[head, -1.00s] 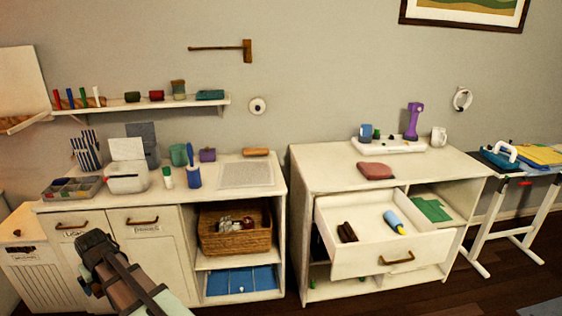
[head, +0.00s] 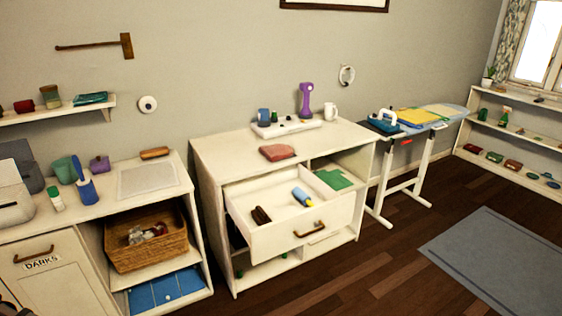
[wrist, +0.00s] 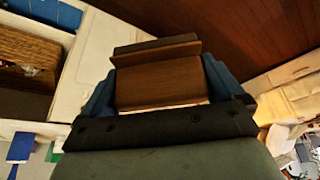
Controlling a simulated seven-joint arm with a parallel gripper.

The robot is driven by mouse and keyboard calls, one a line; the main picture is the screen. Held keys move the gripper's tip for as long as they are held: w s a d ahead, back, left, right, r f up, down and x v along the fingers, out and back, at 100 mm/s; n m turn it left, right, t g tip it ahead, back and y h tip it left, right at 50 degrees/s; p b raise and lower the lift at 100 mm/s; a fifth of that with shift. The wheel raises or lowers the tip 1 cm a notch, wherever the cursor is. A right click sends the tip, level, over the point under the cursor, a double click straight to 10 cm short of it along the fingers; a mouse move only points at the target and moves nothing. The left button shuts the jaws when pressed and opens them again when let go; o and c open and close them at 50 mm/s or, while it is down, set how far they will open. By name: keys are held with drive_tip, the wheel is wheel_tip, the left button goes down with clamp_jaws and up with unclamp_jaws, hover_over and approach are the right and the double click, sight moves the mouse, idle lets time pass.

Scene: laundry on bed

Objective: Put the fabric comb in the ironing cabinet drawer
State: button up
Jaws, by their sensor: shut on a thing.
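My gripper (wrist: 160,76) shows in the wrist view, its blue fingers shut on a brown, wooden-looking block (wrist: 155,90) with a darker strip along its far edge. This appears to be the fabric comb; its teeth cannot be made out. In the head view the gripper and the held thing are out of sight. The ironing cabinet (head: 225,150) is white and stands at the middle. Its drawer (head: 280,243) is pulled out and open at the top. Inside lie a dark brown item (head: 261,215) on the left and a blue bottle with a yellow end (head: 301,196) on the right.
A white counter (head: 110,207) with a wicker basket (head: 148,252) below stands left of the cabinet. A pink folded cloth (head: 277,152) and a white tray (head: 272,131) lie on the cabinet top. An ironing board (head: 440,113) stands to the right. The floor before the cabinet is clear.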

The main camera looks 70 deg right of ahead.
drive_tip(key=s+d+r+m+h, duration=0.1)
drive_tip(key=s+d+m, duration=0.35)
drive_tip(key=d, duration=1.15)
drive_tip(key=s+d+r+m+h, duration=0.1)
drive_tip(key=s+d, duration=0.7)
drive_tip(key=d, duration=0.8)
drive_tip(key=m+g+h, duration=0.1)
drive_tip(key=m+g, duration=0.7)
drive_tip(key=m, duration=1.4)
hover_over(290, 211)
drive_tip(key=a, duration=0.4)
drive_tip(key=shift+f, duration=3.05)
drive_tip(key=shift+n, duration=0.25)
drive_tip(key=shift+s+a+f, duration=0.1)
drive_tip(key=shift+s+f, duration=0.05)
drive_tip(key=shift+f, duration=1.3)
drive_tip(key=shift+s+f, duration=0.15)
drive_tip(key=shift+f, duration=1.3)
drive_tip(key=shift+s+a+f, duration=0.1)
drive_tip(key=shift+s+f, duration=0.05)
drive_tip(key=shift+f, duration=1.3)
